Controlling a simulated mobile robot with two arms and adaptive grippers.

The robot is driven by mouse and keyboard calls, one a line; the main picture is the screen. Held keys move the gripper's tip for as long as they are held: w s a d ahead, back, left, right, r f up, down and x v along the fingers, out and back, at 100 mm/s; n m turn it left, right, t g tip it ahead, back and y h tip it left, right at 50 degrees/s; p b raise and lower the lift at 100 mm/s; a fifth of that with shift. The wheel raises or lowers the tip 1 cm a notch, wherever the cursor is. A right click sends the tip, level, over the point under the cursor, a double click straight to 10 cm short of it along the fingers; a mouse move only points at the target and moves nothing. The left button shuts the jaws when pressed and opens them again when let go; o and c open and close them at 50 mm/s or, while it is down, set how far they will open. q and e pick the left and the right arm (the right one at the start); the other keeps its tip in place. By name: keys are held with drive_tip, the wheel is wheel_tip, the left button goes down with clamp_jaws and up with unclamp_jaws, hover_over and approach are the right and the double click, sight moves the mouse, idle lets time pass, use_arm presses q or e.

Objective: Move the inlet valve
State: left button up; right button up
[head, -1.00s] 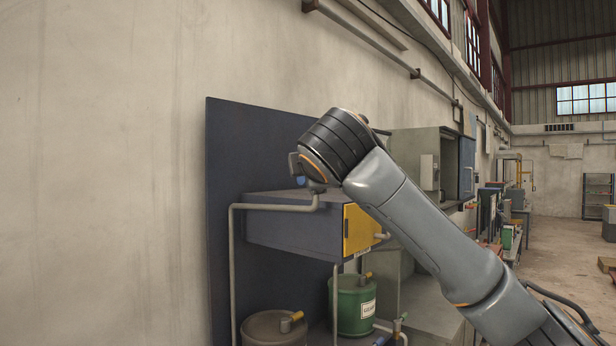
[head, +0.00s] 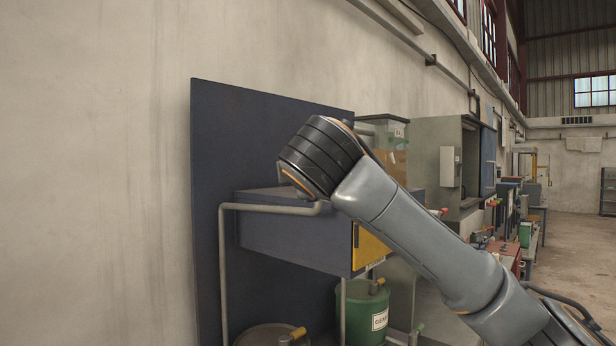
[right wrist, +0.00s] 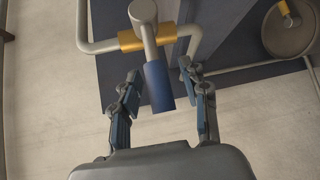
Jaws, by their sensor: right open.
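The inlet valve shows in the right wrist view as a blue lever handle (right wrist: 157,86) on a grey stem, with a yellow collar (right wrist: 130,41) on the grey pipe (right wrist: 88,44). My right gripper (right wrist: 159,74) is open, with one finger on each side of the blue handle. Gaps show between the fingers and the handle. In the head view my right wrist hides the gripper and the valve above the dark blue box (head: 290,238). The pipe (head: 265,209) runs along that box there. My left gripper is in no view.
A dark blue panel (head: 215,150) stands behind the box, close to the wall. A green drum (head: 362,318) and a brown drum (head: 262,335) stand below. A yellow plate (head: 370,247) is on the box's end. A grey cabinet (head: 440,150) stands farther back.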

drive_tip(key=shift+s, duration=0.15)
drive_tip(key=shift+c, duration=0.2)
drive_tip(key=shift+s+r, duration=0.1)
drive_tip(key=c, duration=0.3)
clamp_jaws()
drive_tip(key=shift+r+m+g+y, duration=0.5)
drive_tip(key=shift+r+m+g, duration=0.5)
drive_tip(key=shift+r+g, duration=0.25)
drive_tip(key=shift+w+d+r+m+g+y, duration=0.15)
drive_tip(key=shift+w+r+m+g, duration=0.05)
drive_tip(key=shift+r+g, duration=0.15)
drive_tip(key=shift+w+d+r+m+g+y, duration=0.1)
drive_tip(key=shift+w+r+m+g+y, duration=0.1)
drive_tip(key=shift+r+g, duration=0.1)
drive_tip(key=shift+w+d+r+m+g, duration=0.15)
drive_tip(key=shift+d+r+m+g, duration=0.1)
drive_tip(key=shift+r+m+g, duration=0.2)
drive_tip(key=shift+y, duration=0.25)
